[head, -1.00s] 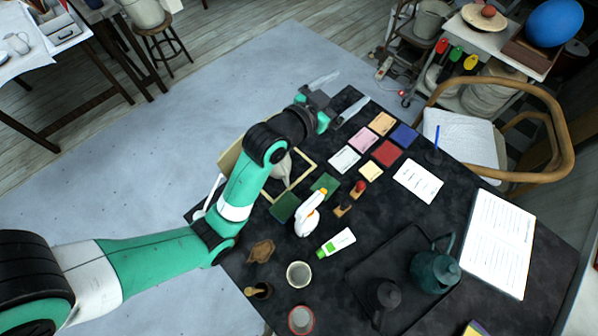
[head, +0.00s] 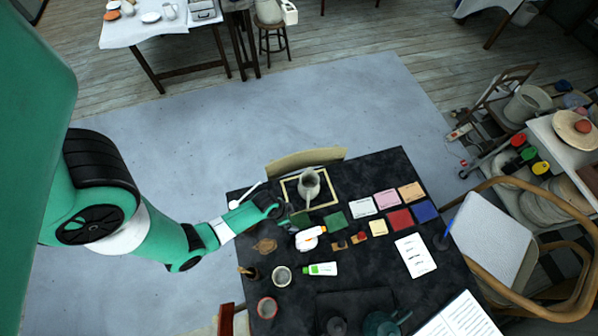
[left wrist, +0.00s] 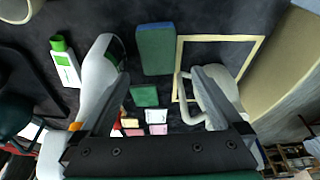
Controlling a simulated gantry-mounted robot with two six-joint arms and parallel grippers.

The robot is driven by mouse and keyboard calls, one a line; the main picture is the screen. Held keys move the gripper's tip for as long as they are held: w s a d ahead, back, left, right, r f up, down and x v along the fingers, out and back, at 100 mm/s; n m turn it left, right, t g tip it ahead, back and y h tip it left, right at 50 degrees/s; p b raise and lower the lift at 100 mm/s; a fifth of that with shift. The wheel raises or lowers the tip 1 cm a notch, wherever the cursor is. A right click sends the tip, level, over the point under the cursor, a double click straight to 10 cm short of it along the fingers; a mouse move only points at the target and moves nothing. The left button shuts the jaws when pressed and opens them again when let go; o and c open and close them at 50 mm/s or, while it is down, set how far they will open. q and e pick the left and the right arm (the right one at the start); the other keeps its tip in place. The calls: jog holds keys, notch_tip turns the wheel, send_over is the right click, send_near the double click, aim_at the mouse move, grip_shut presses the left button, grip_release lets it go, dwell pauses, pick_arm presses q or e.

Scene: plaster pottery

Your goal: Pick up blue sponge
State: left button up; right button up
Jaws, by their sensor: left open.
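A sponge block with a green top and a blue side (left wrist: 155,48) lies on the black table in the left wrist view, ahead of and between my fingers, apart from both. Its green top (head: 301,219) shows partly in the head view, beside my gripper. My left gripper (head: 284,214) is open and empty above the table; its spread fingers show in the left wrist view (left wrist: 158,88). A second green block (left wrist: 144,96) lies close by; it also shows in the head view (head: 336,221). My right gripper is not in view.
A green-capped tube (head: 321,269), cups and coloured tiles (head: 399,219) fill the table nearby.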

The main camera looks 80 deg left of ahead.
pick_arm(q)
jog(key=b, duration=0.3)
send_over(298, 222)
jog(key=s, duration=0.2)
jog(key=x, duration=0.4)
jog(key=shift+s+f, duration=0.35)
jog(key=b+x, duration=0.3)
jog(key=x, duration=0.1)
jog(key=shift+s+d, duration=0.1)
jog(key=shift+d, duration=0.1)
jog(key=shift+f, duration=0.2)
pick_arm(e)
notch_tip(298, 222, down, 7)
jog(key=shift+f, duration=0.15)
pick_arm(q)
jog(key=shift+f, duration=0.25)
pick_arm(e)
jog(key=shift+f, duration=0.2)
pick_arm(q)
jog(key=c, duration=1.1)
jog(key=shift+c, duration=0.3)
